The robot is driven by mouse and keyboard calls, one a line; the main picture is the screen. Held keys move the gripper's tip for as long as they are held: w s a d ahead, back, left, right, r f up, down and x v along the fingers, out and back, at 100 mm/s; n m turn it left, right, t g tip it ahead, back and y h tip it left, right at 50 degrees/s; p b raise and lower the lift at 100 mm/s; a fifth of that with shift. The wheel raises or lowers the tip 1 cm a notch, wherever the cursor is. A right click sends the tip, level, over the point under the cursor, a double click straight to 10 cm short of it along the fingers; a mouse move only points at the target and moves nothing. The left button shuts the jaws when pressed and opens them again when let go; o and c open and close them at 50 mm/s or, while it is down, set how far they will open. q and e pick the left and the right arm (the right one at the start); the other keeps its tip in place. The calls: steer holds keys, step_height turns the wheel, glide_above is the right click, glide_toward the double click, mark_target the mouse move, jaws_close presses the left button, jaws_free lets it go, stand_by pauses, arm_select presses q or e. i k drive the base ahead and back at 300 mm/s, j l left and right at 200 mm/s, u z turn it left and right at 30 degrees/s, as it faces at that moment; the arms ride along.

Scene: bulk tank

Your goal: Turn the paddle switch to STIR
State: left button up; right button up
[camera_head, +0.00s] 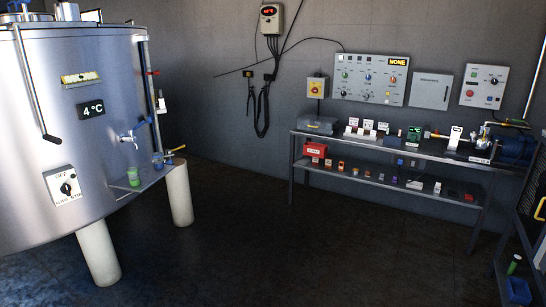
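The paddle switch (67,188) is a black rotary knob on a white square plate low on the front of the steel bulk tank (100,150), at the left. The plate reads OFF at the top and has lettering below that looks like AUTO and STIR. The knob is too small to tell which mark it points to. Neither of my grippers shows in this view, and nothing covers the switch.
A green-filled cup (133,176) stands on a ledge under the tap. White legs (98,252) hold up the tank. A shelved bench (400,150) lines the back wall. The dark floor (260,250) is clear.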

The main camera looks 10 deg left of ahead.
mark_target(66, 189)
steer(key=i+u, duration=0.7)
steer(key=u, duration=0.2)
steer(key=i+l+u, duration=0.2)
steer(key=u, duration=0.25)
steer(key=i+l, duration=0.05)
steer(key=i, duration=0.05)
